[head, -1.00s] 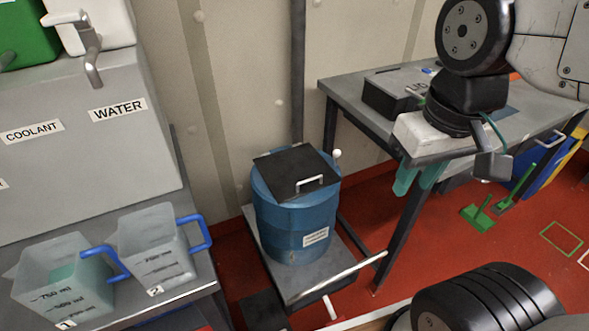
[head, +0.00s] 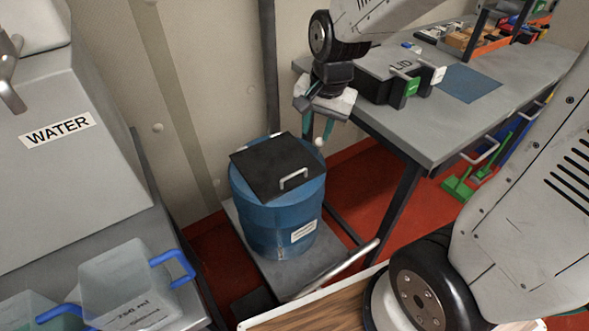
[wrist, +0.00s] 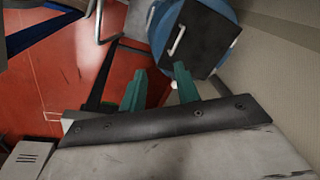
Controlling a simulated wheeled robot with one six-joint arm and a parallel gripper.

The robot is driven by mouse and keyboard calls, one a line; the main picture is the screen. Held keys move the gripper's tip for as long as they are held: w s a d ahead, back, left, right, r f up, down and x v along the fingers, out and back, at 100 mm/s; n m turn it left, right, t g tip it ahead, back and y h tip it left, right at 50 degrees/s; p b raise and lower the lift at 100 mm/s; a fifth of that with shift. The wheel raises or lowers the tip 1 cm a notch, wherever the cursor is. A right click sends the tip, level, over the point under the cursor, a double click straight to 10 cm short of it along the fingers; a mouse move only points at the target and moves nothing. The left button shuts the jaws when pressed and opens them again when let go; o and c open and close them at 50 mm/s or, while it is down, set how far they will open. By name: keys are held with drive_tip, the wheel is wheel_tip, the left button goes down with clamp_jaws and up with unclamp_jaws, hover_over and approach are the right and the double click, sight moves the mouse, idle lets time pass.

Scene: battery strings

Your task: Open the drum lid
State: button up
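The blue drum (head: 268,222) stands on a grey platform, with a white label on its front. Its black square lid (head: 262,160) lies flat over the top and carries a pale bar handle (head: 293,178). My gripper (head: 318,128) is behind and right of the lid, above its height, with its teal fingers pointing down. In the wrist view the fingers (wrist: 160,88) are apart with nothing held between them. The lid (wrist: 202,38) and handle (wrist: 177,40) show beyond the fingertips, not touched. A small white knob (head: 320,142) appears just below the fingers.
A grey workbench (head: 440,130) with a dark box marked LID (head: 378,75) stands right of the drum. A grey counter with jugs (head: 130,280) is at left. A pale rail (head: 345,268) sticks out in front of the platform. Red floor lies between drum and bench.

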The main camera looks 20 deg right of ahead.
sight(294, 174)
drive_tip(key=w+f+m, duration=0.2)
drive_tip(key=w+f, duration=0.1)
drive_tip(key=f, duration=0.5)
drive_tip(key=w+f+m, duration=0.2)
drive_tip(key=w+f, duration=0.2)
drive_tip(key=f, duration=0.4)
drive_tip(key=w+a+f+m, duration=0.1)
drive_tip(key=w+f+m, duration=0.2)
drive_tip(key=f, duration=0.4)
drive_tip(key=shift+w+f, duration=0.15)
drive_tip(key=shift+f, duration=0.25)
clamp_jaws()
